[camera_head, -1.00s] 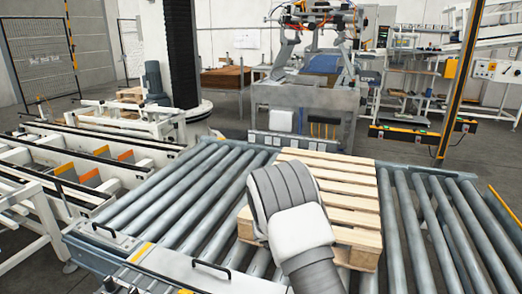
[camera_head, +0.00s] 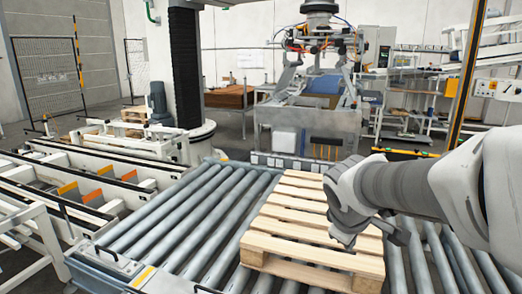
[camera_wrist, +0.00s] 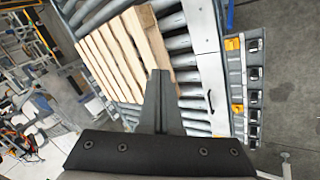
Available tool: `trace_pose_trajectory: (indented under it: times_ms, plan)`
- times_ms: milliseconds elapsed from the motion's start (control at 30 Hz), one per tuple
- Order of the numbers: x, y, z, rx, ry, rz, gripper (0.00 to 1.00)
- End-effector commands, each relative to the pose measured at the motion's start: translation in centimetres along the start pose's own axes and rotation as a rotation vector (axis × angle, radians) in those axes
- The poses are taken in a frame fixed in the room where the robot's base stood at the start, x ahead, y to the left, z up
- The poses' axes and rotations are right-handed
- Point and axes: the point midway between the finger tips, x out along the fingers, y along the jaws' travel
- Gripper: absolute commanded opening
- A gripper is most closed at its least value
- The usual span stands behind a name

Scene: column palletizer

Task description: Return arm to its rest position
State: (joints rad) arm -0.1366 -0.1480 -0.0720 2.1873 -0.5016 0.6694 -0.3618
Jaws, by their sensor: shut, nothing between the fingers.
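My arm crosses the right side of the head view, bent above the wooden pallet (camera_head: 295,225). In the wrist view, my gripper (camera_wrist: 160,77) is shut and empty, its dark fingers pressed together. The fingertips overlap the pallet's edge (camera_wrist: 118,52) in that picture; the gap between them cannot be judged. In the head view my arm hides the pallet's right part, and the fingers cannot be made out clearly. The pallet looks empty and lies on the roller conveyor (camera_head: 165,215).
A white machine frame (camera_head: 105,185) with orange parts stands left of the rollers. A dark column (camera_head: 186,70) and a grey machine (camera_head: 310,115) stand behind. A yellow-edged post (camera_head: 467,80) rises at the right. The left rollers are bare.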

Motion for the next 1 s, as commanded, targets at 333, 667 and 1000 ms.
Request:
trace_pose_trajectory:
  times_ms: [333,667,1000]
  plan:
    - [-8.8,-5.9,6.3,0.527,0.058,-0.139,0.0]
    - [-12.1,-10.6,8.7,0.798,0.089,-0.247,0.0]
    - [-12.2,-11.0,8.8,0.817,0.09,-0.256,0.0]
